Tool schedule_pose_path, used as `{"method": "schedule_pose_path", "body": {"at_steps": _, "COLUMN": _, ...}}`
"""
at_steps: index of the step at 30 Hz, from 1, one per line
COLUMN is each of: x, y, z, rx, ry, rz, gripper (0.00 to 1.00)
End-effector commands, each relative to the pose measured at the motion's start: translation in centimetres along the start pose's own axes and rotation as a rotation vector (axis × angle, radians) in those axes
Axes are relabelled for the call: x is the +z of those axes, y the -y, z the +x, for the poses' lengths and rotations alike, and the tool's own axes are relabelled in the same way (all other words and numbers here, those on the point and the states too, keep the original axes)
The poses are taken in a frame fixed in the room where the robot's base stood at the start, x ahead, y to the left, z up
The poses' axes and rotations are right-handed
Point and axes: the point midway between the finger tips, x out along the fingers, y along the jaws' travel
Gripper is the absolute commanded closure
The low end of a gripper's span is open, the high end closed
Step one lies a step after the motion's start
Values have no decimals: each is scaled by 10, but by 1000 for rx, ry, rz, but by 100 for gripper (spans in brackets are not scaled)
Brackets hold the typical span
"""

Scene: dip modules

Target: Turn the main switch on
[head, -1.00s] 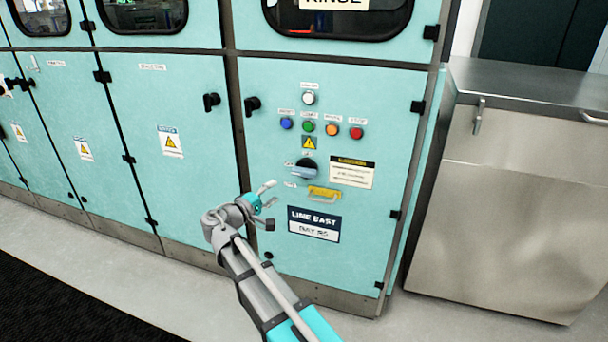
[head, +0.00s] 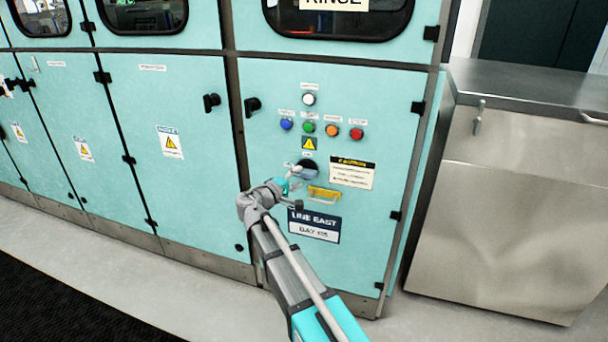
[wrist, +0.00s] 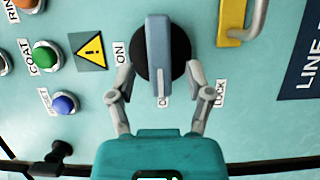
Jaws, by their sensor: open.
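The main switch (wrist: 158,55) is a black round dial with a grey-blue handle on the teal cabinet door. In the wrist view its handle runs up and down the picture, with the ON label to its left, LOCK at lower right, and a partly hidden label below. My gripper (wrist: 159,78) is open, its two fingers on either side of the lower part of the handle. I cannot tell whether they touch it. In the head view my gripper (head: 294,178) partly covers the switch (head: 308,168).
Blue (head: 287,124), green (head: 309,126), orange (head: 332,130) and red (head: 356,133) buttons sit above the switch. A yellow handle (head: 325,194) and a LINE EAST sign (head: 314,224) lie below it. A steel cabinet (head: 510,200) stands at the right.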

Motion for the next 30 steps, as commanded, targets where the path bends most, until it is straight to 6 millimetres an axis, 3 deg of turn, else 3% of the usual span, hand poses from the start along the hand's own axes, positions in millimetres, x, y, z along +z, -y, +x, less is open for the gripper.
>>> {"method": "schedule_pose_path", "body": {"at_steps": 9, "x": 0, "y": 0, "z": 29, "rx": 0, "ry": 0, "rz": 0, "gripper": 34}}
{"method": "schedule_pose_path", "body": {"at_steps": 21, "x": 0, "y": 0, "z": 32, "rx": 0, "ry": 0, "rz": 0, "gripper": 36}}
{"method": "schedule_pose_path", "body": {"at_steps": 30, "x": 0, "y": 0, "z": 32, "rx": 0, "ry": 0, "rz": 0, "gripper": 92}}
